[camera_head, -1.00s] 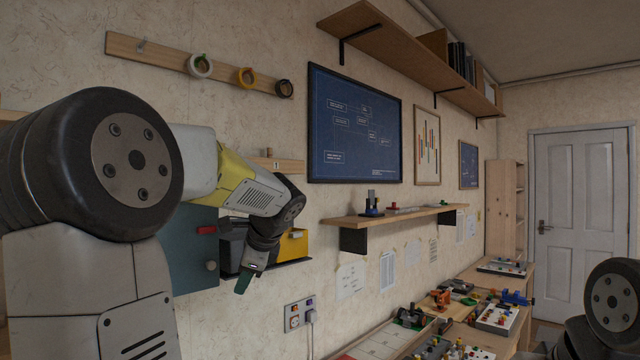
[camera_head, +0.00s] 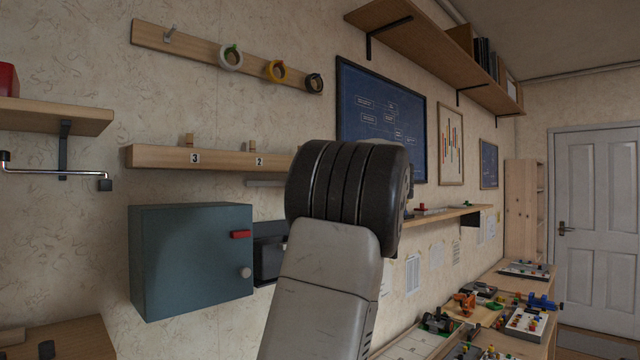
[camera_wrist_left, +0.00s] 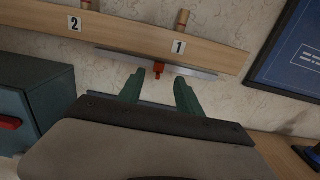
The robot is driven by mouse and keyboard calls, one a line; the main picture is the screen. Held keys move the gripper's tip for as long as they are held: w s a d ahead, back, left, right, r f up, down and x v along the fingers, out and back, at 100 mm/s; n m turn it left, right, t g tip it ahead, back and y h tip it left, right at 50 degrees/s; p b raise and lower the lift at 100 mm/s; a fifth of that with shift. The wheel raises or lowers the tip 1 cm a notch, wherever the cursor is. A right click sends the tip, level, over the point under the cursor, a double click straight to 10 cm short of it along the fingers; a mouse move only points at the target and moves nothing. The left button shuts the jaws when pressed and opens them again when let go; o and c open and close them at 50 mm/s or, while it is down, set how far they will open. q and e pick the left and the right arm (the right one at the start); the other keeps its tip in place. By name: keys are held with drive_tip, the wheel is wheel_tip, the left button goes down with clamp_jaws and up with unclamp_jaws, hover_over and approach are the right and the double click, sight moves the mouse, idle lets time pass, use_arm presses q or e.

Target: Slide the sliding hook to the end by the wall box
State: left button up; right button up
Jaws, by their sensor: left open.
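The sliding hook (camera_wrist_left: 160,68) is a small red piece on a thin grey rail (camera_wrist_left: 200,73) under the numbered wooden strip, around mid-rail in the left wrist view. My left gripper (camera_wrist_left: 160,80) is open, its green fingers pointing up toward the rail on either side of the hook in the picture; contact cannot be told. The wall box (camera_head: 185,260) is teal with a red latch and a round knob. It also shows left of the gripper in the left wrist view (camera_wrist_left: 35,100). In the head view my arm hides the gripper and hook.
The wooden strip (camera_head: 160,157) with pegs and number labels runs above the box and rail. A dark tray (camera_head: 268,262) sits right of the box. A blue framed chart (camera_wrist_left: 295,50) hangs right of the rail.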

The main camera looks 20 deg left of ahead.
use_arm(q)
drive_tip(key=x, duration=0.7)
drive_tip(key=shift+a, duration=0.25)
clamp_jaws()
idle(1.1)
